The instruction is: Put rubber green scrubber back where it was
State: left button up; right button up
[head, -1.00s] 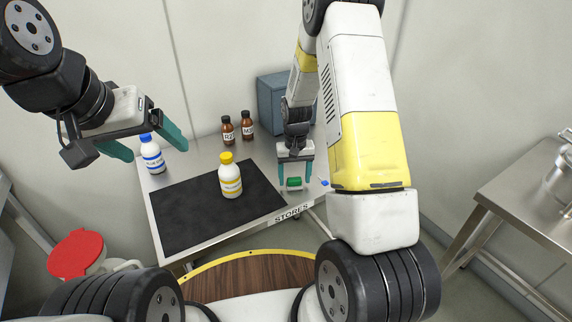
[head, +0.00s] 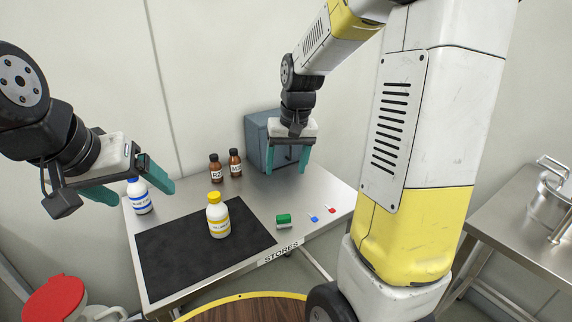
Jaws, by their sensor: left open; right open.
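The green scrubber (head: 284,219) lies on the steel table near its front edge, to the right of the black mat. It has a green top and a pale lower part. My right gripper (head: 287,170) is open and empty, above the table behind the scrubber and in front of the blue-grey box. It is apart from the scrubber. My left gripper (head: 135,192) is open and empty at the left, in front of and above the white bottle with the blue label (head: 140,200), partly hiding it.
A yellow-capped white bottle (head: 218,216) stands on the black mat (head: 180,258). Two brown bottles (head: 214,168) stand at the back, left of the blue-grey box (head: 257,135). Small blue (head: 314,219) and red (head: 332,211) items lie right of the scrubber. A red-lidded bin (head: 55,300) stands lower left.

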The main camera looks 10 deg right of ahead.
jog(key=s+r+t, duration=0.2)
jog(key=s+r, duration=0.3)
jog(key=s, duration=0.4)
jog(key=s+a+r+n+t+y, duration=0.1)
jog(key=s+r+t, duration=0.1)
jog(key=s+r, duration=0.3)
jog(key=s, duration=0.3)
jog(key=shift+s+a, duration=0.25)
jog(key=shift+s, duration=0.15)
